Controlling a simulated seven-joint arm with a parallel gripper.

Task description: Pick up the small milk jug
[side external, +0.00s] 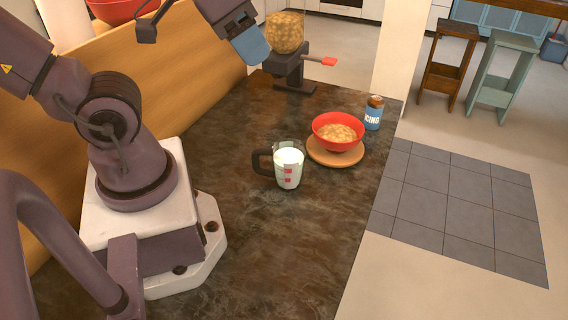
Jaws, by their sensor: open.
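The small milk jug (289,170) stands upright on the dark stone-like counter, left of the middle. It is clear, with white milk inside, red marks on its side and a dark handle (261,161) pointing left. My gripper (254,50) is up at the top of the view, above and behind the jug and well apart from it. Its blue finger end shows, the jaws are open, and I see nothing held between them. Only one side of the fingers shows clearly.
A red bowl of cereal (338,131) sits on a round wooden board (352,155) close behind and right of the jug. A blue icing jar (373,113) stands beyond it. A cereal dispenser (288,70) stands at the back. The counter (280,250) in front is clear.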

